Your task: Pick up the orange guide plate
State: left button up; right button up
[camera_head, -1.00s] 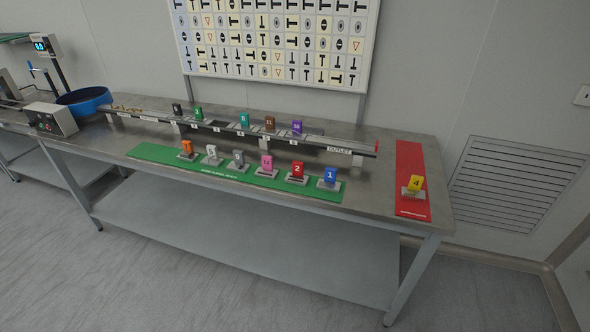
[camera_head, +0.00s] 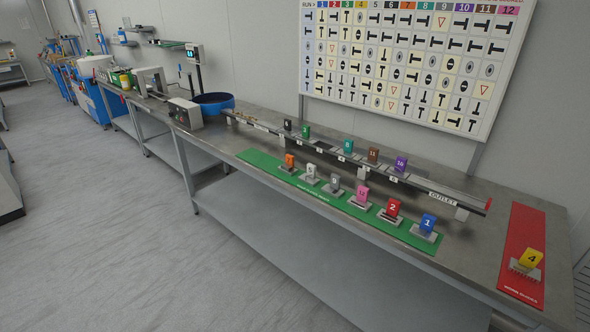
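The orange guide plate (camera_head: 290,160) stands upright in a small grey holder at the far left end of the green mat (camera_head: 258,158) on the steel bench. To its right on the same mat stand a white, a grey, a pink, a red plate (camera_head: 393,208) and a blue plate (camera_head: 428,223), each in a holder. Neither of my grippers is in view.
A rail (camera_head: 440,187) runs behind the mat with several coloured plates, including a purple plate (camera_head: 400,164). A yellow plate (camera_head: 530,259) stands on a red mat (camera_head: 522,232) at the right. A blue bowl (camera_head: 214,104) and control box (camera_head: 186,114) are at the left. Floor in front is clear.

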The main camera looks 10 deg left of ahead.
aim_at(288, 168)
jog(key=u, duration=0.45)
jog(key=i, duration=1.7)
jog(key=z, duration=0.6)
jog(key=i, duration=0.5)
jog(key=z, duration=0.2)
